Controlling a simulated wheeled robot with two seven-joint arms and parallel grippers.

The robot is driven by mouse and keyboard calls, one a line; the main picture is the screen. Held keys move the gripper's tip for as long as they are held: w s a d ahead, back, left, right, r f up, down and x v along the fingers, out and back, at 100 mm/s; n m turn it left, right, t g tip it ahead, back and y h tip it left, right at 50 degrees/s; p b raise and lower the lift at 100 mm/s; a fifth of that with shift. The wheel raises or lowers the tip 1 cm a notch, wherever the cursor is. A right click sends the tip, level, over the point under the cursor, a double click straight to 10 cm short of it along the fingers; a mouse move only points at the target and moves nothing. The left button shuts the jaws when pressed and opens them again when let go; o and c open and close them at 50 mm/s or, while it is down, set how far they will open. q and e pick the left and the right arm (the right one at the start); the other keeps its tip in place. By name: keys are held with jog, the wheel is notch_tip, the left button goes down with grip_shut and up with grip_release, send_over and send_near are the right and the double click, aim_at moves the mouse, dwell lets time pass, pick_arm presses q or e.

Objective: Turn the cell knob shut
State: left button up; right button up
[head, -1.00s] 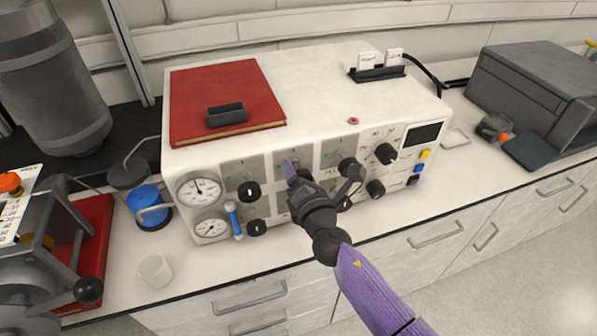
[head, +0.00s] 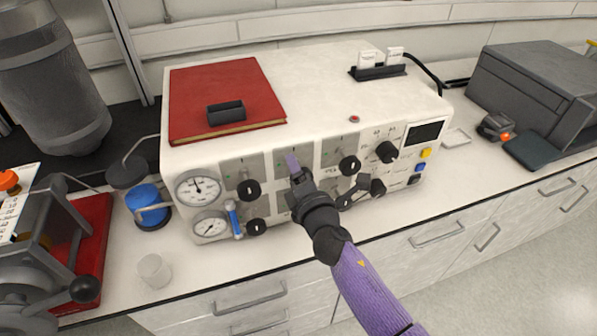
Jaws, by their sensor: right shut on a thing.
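The white reactor control box (head: 320,85) stands on the bench with a front panel of black knobs. My right gripper (head: 296,172) reaches in from the lower right and is shut at the upper part of the middle panel section. The knob in its jaws is hidden behind the gripper. A purple fingertip shows at that section. To the left are an upper black knob (head: 248,190) and a lower one (head: 256,227). To the right is another upper knob (head: 349,165). The small labels are too blurred to read. My left gripper is out of view.
Two gauges (head: 198,187) and a blue-handled part (head: 233,219) sit at the panel's left. A red book (head: 225,85) with a black holder (head: 226,112) lies on top. A white cup (head: 154,270) and blue-capped bottle (head: 148,207) stand left.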

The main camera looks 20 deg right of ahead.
jog(key=shift+m, duration=1)
jog(key=m, duration=0.2)
jog(key=shift+m, duration=0.3)
jog(key=m, duration=0.5)
jog(key=m+p, duration=0.1)
jog(key=m, duration=0.2)
jog(key=shift+m, duration=0.7)
jog(key=shift+f, duration=0.1)
jog(key=o, duration=1.3)
jog(key=shift+s, duration=0.15)
